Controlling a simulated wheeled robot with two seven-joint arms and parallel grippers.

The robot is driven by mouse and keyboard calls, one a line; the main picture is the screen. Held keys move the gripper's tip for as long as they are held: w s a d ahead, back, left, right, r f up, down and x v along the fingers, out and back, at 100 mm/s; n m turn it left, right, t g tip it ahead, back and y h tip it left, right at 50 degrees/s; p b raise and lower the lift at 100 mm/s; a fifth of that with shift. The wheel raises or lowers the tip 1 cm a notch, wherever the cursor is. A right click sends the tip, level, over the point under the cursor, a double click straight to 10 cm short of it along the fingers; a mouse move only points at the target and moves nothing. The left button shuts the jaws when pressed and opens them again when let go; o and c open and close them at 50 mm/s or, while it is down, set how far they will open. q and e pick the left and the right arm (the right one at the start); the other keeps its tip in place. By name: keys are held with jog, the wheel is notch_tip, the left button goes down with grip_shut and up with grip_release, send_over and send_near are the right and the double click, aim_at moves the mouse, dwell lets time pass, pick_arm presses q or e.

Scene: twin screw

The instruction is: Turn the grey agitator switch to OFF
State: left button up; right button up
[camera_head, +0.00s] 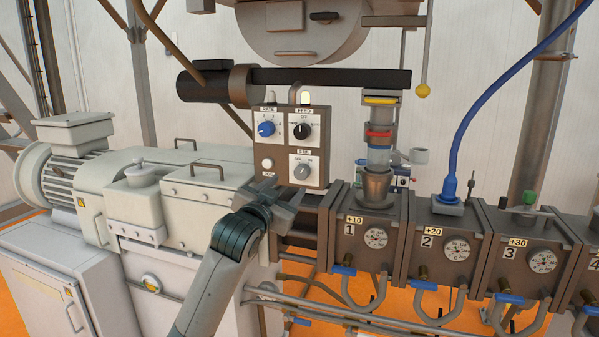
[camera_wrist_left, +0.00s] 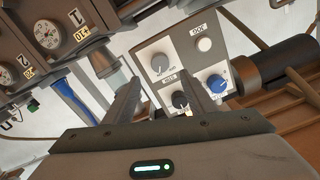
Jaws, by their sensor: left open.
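The grey agitator switch (camera_head: 302,171) is a round knob at the lower right of the brown control panel (camera_head: 284,148), on a white plate with small labels I cannot read clearly. The left wrist view, turned over, shows the grey knob (camera_wrist_left: 160,64) beyond and between the fingertips, not touched. My left gripper (camera_head: 280,199) is open and empty, just below and in front of the panel in the head view. Its two fingers (camera_wrist_left: 163,88) stand apart in the wrist view. My right gripper is in neither view.
The panel also bears a blue RATE knob (camera_head: 266,129), a black FEED knob (camera_head: 302,131) and a white button (camera_head: 267,163). A dark bar (camera_head: 330,78) runs above. Numbered barrel blocks (camera_head: 365,235) stand to the right, a pale gearbox (camera_head: 190,195) to the left.

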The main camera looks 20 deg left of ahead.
aim_at(300, 174)
pick_arm(q)
jog(key=w+p, duration=0.1)
jog(key=w, duration=0.4)
jog(key=w+p, duration=0.2)
jog(key=w, duration=0.3)
jog(key=shift+w+d, duration=0.2)
jog(key=shift+w, duration=0.2)
jog(key=c, duration=1)
